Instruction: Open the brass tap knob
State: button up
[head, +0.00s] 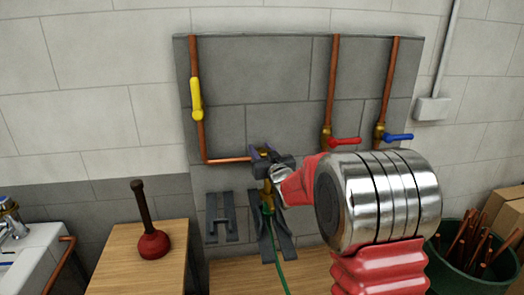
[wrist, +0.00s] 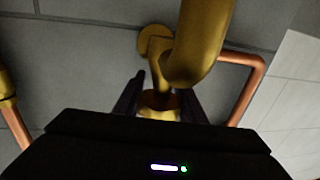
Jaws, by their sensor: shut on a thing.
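The brass tap (head: 267,192) sits on the grey wall panel at the end of a horizontal copper pipe, with a green hose (head: 279,258) running down from it. My gripper (head: 262,157) reaches the top of the tap from the right. In the wrist view the tap body (wrist: 200,45) fills the upper middle. My gripper's dark fingers (wrist: 161,88) stand on either side of the brass knob (wrist: 160,102) and are shut on it. The knob is mostly hidden by my gripper, so its turn angle cannot be told.
A plunger (head: 153,243) stands on a wooden surface at left. A green bin (head: 456,268) of copper pipes is at right.

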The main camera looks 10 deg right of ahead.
jog(key=shift+d, duration=0.3)
jog(key=shift+c, duration=0.4)
jog(key=shift+a, duration=0.25)
jog(key=shift+a+n+y, duration=0.1)
jog(key=shift+n+y, duration=0.3)
jog(key=shift+y, duration=0.2)
jog(key=shift+s+a+n+g+y, duration=0.45)
jog(key=shift+a+n+g+y, duration=0.05)
jog(key=shift+n+g+y, duration=1.7)
jog(key=shift+s+a+n+g+y, duration=0.5)
jog(key=shift+n+g+y, duration=1.5)
jog(key=shift+g+y, duration=0.4)
jog(key=shift+s+a+n+g+y, duration=0.45)
jog(key=shift+n+g+y, duration=1.65)
jog(key=shift+g+y, duration=0.15)
jog(key=shift+s+r, duration=0.1)
jog(key=o, duration=1.1)
jog(key=shift+c, duration=0.2)
